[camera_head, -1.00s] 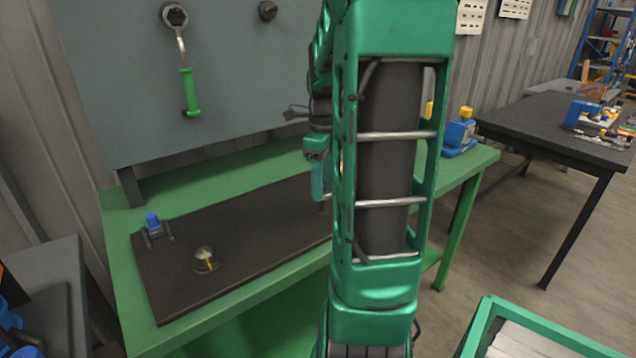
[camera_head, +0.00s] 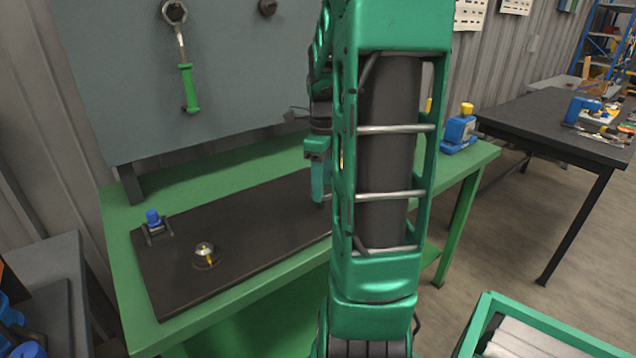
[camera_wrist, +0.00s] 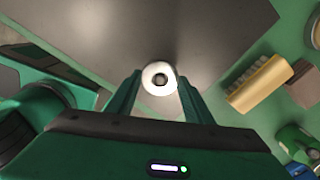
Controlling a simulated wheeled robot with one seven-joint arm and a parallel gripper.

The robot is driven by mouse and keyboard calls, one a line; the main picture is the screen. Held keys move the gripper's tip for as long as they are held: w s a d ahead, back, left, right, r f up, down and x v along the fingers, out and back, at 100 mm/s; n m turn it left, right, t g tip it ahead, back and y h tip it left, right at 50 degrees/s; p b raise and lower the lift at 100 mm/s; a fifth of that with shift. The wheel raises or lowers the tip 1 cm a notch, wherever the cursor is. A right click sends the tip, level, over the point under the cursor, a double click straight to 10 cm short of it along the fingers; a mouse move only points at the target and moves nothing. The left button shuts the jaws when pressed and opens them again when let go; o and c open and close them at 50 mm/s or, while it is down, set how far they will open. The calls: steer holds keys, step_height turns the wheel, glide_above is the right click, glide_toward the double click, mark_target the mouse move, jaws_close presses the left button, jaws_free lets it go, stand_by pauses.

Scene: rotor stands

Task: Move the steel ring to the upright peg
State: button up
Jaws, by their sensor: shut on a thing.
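The steel ring (camera_wrist: 149,71) is a pale, shiny ring with a dark centre in the wrist view. My gripper (camera_wrist: 158,84) is shut on it, one finger on each side. I cannot tell whether anything stands inside the hole. In the head view my gripper (camera_head: 318,190) is low over the right part of the dark mat, partly hidden by my arm, and the ring is hidden. A small round metal fixture (camera_head: 205,255) with a yellow mark stands on the mat's left part. I cannot make out clearly which thing is the upright peg.
The dark mat (camera_head: 260,215) lies on a green bench (camera_head: 125,240). A blue-topped bracket (camera_head: 153,224) stands at its left end. A grey board with a hanging green-handled wrench (camera_head: 187,85) rises behind. A yellow block (camera_wrist: 262,84) lies right of the ring in the wrist view.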

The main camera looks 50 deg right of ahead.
mark_target(322, 206)
steer(key=shift+f, duration=1.85)
stand_by(0.5)
steer(key=o, duration=1.5)
steer(key=shift+r, duration=0.1)
steer(key=shift+r, duration=4.45)
